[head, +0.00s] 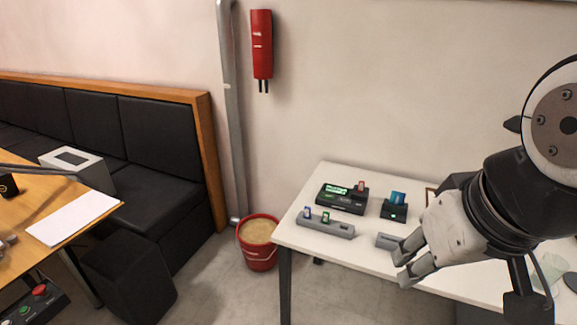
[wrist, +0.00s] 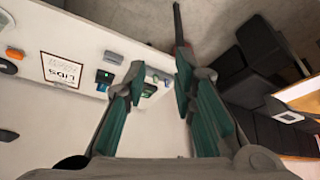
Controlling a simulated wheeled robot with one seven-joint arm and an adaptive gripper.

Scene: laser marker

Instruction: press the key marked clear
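A black device (head: 342,199) with a lit green display and small keys stands near the back left of the white table (head: 340,258). No key label is readable, so I cannot tell which key is marked clear. My gripper (head: 402,268) is over the table, to the right of and nearer than the device, apart from it. Its two fingers show in the wrist view (wrist: 160,85) with an empty gap between them. The gripper is open. The device is not clear in the wrist view, where a finger partly covers the small objects.
A smaller black unit (head: 394,211) with a blue card stands right of the device. A grey holder (head: 325,225) with small coloured pieces lies in front. A framed sign (wrist: 62,70) is on the table. A red sand bucket (head: 258,258) stands on the floor left of the table.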

